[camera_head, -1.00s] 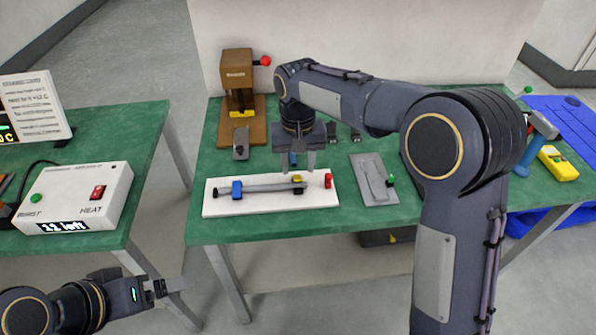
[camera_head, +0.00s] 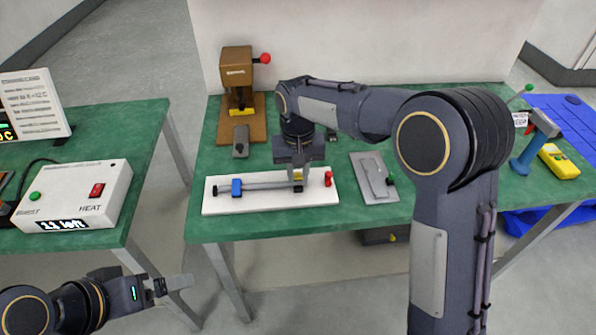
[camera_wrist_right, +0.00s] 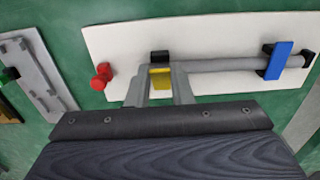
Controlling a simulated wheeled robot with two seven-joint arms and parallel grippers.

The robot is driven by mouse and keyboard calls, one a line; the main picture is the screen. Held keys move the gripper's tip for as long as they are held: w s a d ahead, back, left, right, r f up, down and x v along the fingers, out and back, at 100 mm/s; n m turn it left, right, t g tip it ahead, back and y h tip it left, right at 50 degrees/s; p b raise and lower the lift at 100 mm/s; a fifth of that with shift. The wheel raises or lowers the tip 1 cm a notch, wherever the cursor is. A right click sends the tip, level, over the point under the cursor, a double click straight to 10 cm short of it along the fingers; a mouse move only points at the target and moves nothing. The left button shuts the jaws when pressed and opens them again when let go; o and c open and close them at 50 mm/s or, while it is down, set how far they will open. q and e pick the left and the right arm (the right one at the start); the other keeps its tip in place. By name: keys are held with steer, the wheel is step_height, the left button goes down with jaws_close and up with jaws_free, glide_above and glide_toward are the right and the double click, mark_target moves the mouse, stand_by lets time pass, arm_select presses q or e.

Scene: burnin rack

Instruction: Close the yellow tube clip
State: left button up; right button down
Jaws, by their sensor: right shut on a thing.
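The white board (camera_head: 218,207) lies on the green table with a grey tube (camera_head: 262,186) along it. A blue clip (camera_head: 237,187) sits at the tube's left part in the head view. The yellow tube clip (camera_wrist_right: 160,79) stands at the tube's other end, beside a black block (camera_wrist_right: 160,57). My right gripper (camera_head: 297,178) is down at that end, its fingers on either side of the yellow clip and shut on it. The fingers partly hide the clip in the head view. My left gripper (camera_head: 174,284) hangs low at the left, away from the board; its finger gap is unclear.
A red knob (camera_head: 328,178) stands at the board's right end, close to my right gripper. A brown press (camera_head: 238,90) stands behind. A white heater box (camera_head: 75,198) is on the left table.

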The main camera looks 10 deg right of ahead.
steer(key=shift+s+f+t+b, duration=0.3)
steer(key=shift+t+b, duration=0.25)
steer(key=shift+b, duration=0.65)
steer(key=shift+s+f+t+b, duration=0.15)
steer(key=shift+f+t+b, duration=0.35)
steer(key=shift+b, duration=0.65)
steer(key=shift+s+r+t+b, duration=0.1)
steer(key=shift+r+t+b, duration=0.1)
steer(key=shift+t+b, duration=0.2)
steer(key=shift+r, duration=0.1)
steer(key=c, duration=1.3)
jaws_free()
steer(key=p+v, duration=0.1)
steer(key=v, duration=0.6)
steer(key=shift+r, duration=0.4)
